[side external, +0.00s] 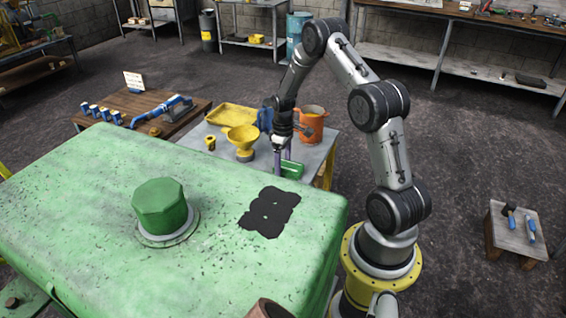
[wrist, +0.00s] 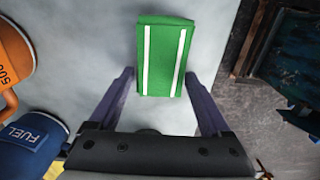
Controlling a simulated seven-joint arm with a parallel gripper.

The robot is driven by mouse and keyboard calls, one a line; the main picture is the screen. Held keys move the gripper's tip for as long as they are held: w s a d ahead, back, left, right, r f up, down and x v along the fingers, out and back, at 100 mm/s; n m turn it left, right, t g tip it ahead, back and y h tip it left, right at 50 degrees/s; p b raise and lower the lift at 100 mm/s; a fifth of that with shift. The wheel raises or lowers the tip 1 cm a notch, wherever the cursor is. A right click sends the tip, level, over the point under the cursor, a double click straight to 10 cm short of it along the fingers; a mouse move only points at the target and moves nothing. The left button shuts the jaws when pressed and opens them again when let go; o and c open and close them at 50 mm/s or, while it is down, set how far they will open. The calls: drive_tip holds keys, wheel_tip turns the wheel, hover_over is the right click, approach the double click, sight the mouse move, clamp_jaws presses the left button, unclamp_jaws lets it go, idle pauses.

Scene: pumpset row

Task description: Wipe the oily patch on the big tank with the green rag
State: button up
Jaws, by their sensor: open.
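The green rag (wrist: 165,57) is a folded block with two white stripes, lying on a pale table top. In the side external view the rag (side external: 291,169) is at the near right part of that table. My gripper (wrist: 162,78) is open, its two fingers apart on either side of the rag's near end, with no visible contact. In the side external view my gripper (side external: 283,160) is at the rag, pointing down. The big green tank (side external: 85,195) fills the front left. The dark oily patch (side external: 270,212) lies on its top, toward the right.
A green cap (side external: 160,205) rises from the tank top left of the patch. On the table (side external: 215,150) stand a yellow funnel (side external: 243,142), an orange jug (side external: 312,122) and a blue fuel can (wrist: 30,143). A low wooden bench (side external: 140,105) holds blue tools.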

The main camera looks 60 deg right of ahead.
sight(283, 164)
drive_tip(key=shift+r, duration=0.35)
idle(0.3)
drive_tip(key=c, duration=1.2)
drive_tip(key=shift+r, duration=3)
